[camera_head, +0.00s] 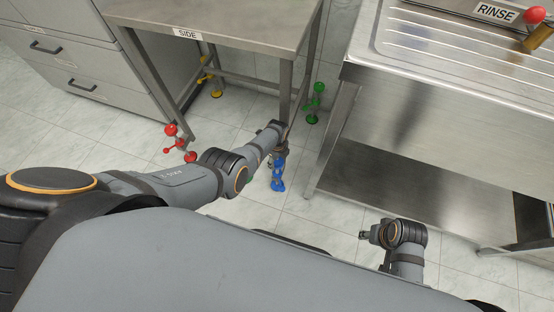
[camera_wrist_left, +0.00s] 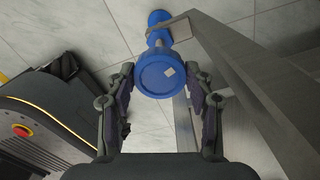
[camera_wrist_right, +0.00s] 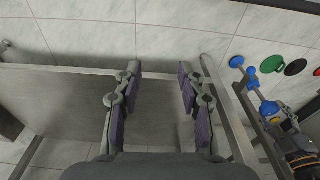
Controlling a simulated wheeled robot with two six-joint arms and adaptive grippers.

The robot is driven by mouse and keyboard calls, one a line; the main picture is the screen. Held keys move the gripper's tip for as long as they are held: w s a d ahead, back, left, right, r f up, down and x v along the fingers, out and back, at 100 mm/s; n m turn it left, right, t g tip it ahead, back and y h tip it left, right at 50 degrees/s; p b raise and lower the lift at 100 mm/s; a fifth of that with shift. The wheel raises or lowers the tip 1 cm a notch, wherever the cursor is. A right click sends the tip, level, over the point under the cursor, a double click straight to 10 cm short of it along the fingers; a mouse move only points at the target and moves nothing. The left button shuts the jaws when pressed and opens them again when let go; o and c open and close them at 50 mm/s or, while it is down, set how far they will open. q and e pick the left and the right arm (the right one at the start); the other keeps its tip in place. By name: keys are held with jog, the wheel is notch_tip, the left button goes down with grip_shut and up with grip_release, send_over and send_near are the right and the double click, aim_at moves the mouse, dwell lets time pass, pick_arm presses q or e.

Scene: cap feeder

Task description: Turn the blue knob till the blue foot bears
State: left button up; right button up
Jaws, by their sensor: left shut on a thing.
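The blue foot (camera_wrist_left: 158,18) shows beyond the knob, by the metal table leg. In the head view my left gripper (camera_head: 278,150) reaches down at the front leg of the SIDE table, with the blue foot (camera_head: 278,185) low beneath it. I cannot tell whether the foot touches the floor. My right gripper (camera_wrist_right: 157,70) is open and empty, away from the knob.
The SIDE table (camera_head: 225,18) has red (camera_head: 171,130), yellow (camera_head: 216,93) and green (camera_head: 312,119) parts at its other legs. A steel RINSE bench (camera_head: 450,70) stands right, with a lower shelf. A drawer cabinet (camera_head: 75,65) stands left. Tiled floor (camera_head: 115,125) lies open between.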

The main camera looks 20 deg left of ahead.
pick_arm(q)
jog(key=m, duration=0.3)
jog(key=shift+d+r+m, duration=0.1)
jog(key=shift+m, duration=2.1)
jog(key=o, duration=1.2)
jog(key=shift+c, duration=0.2)
jog(key=shift+r, duration=0.1)
notch_tip(320, 180, up, 12)
